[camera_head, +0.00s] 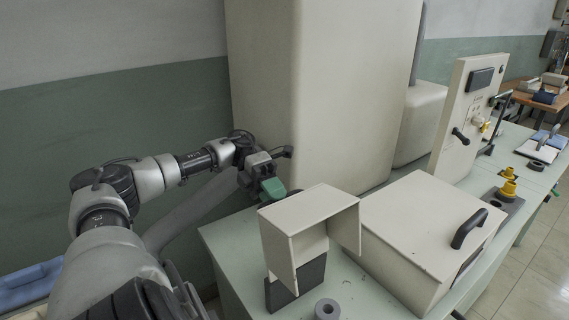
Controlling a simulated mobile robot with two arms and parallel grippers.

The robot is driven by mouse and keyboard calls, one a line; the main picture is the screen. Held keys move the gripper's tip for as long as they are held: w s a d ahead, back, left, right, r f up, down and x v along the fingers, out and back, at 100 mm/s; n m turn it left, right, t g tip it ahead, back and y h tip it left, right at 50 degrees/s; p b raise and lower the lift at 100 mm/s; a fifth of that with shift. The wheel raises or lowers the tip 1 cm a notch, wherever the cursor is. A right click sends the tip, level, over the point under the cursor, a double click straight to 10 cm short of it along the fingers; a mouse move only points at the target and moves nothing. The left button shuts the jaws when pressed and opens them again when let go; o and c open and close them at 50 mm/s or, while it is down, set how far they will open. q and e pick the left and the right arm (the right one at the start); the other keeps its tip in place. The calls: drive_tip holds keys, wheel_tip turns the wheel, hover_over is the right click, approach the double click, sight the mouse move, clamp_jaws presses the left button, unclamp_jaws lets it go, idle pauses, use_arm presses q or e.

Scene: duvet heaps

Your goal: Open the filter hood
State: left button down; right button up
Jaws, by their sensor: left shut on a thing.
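A beige box-like hood (300,222) with an open side stands on a dark block at the front of the pale green bench. A larger beige box (420,235) to its right has a sloped lid with a black handle (468,229) and looks closed. I cannot tell for sure which one is the filter hood. My left gripper (268,180) is just behind and left of the small hood. It is shut on a small green piece (272,188), partly hidden by the gripper. Whether that piece joins the hood is unclear. My right gripper is out of view.
A tall beige cabinet (330,90) stands close behind my left gripper. An upright panel (467,115) and yellow knobs (508,188) are at the right. The bench (232,250) is bare left of the small hood.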

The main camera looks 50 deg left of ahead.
use_arm(q)
drive_tip(key=shift+s+a+f+b, duration=0.1)
drive_tip(key=shift+a+f+b, duration=0.15)
drive_tip(key=shift+f, duration=0.25)
drive_tip(key=shift+a+f+b, duration=0.15)
drive_tip(key=shift+a+f, duration=0.15)
drive_tip(key=shift+f, duration=0.2)
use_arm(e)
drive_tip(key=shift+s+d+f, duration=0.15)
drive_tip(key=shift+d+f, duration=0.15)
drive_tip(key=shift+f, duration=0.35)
use_arm(q)
drive_tip(key=c, duration=1)
unclamp_jaws()
drive_tip(key=shift+d, duration=0.1)
drive_tip(key=shift+o, duration=0.2)
drive_tip(key=shift+r, duration=0.2)
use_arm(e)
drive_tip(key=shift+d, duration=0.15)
